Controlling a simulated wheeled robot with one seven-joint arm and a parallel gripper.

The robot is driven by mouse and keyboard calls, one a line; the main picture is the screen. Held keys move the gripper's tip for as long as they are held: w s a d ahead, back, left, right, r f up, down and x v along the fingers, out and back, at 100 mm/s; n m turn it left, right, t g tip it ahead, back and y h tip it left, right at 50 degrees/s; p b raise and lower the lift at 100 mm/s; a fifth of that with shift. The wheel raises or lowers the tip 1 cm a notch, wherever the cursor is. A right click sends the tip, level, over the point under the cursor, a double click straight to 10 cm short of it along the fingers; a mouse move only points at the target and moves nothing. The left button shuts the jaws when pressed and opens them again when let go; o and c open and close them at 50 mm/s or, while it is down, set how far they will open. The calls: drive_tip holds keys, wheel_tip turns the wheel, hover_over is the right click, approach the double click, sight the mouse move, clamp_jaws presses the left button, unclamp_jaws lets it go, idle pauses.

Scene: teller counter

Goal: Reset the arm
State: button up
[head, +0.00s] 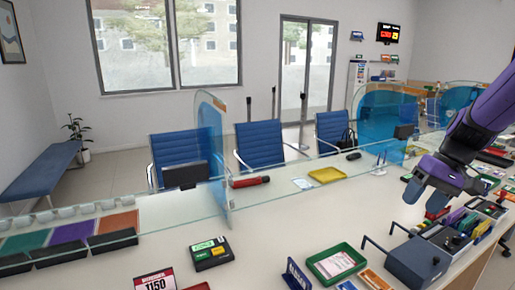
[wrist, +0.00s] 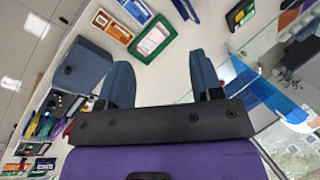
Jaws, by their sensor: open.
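My gripper (head: 426,188) is at the right of the head view, above the counter, at the end of my purple arm. Its two blue-grey fingers point down and are apart, with nothing between them. In the wrist view the fingers of my gripper (wrist: 160,85) stand wide apart over a bare stretch of pale counter. A dark grey-blue box (head: 418,262) with handles lies below it on the counter and also shows in the wrist view (wrist: 82,66). No contact between gripper and box is visible.
A green tray (head: 315,273) and a dark card device (head: 211,253) lie on the counter (head: 270,235). A compartment tray (head: 465,228) with coloured items is close to my gripper. A glass divider (head: 212,150) stands upright to the left. Blue chairs (head: 259,143) stand behind the counter.

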drive_tip(key=s+a+r+t+h, duration=0.2)
drive_tip(key=s+a+r, duration=0.3)
drive_tip(key=s, duration=0.3)
drive_tip(key=s+a+r+n+t+h, duration=0.1)
drive_tip(key=s+a+r+t+h, duration=0.1)
drive_tip(key=s+a+r, duration=0.3)
drive_tip(key=shift+s+r+t+h, duration=0.3)
drive_tip(key=shift+s+r+t, duration=0.2)
drive_tip(key=shift+s, duration=1.4)
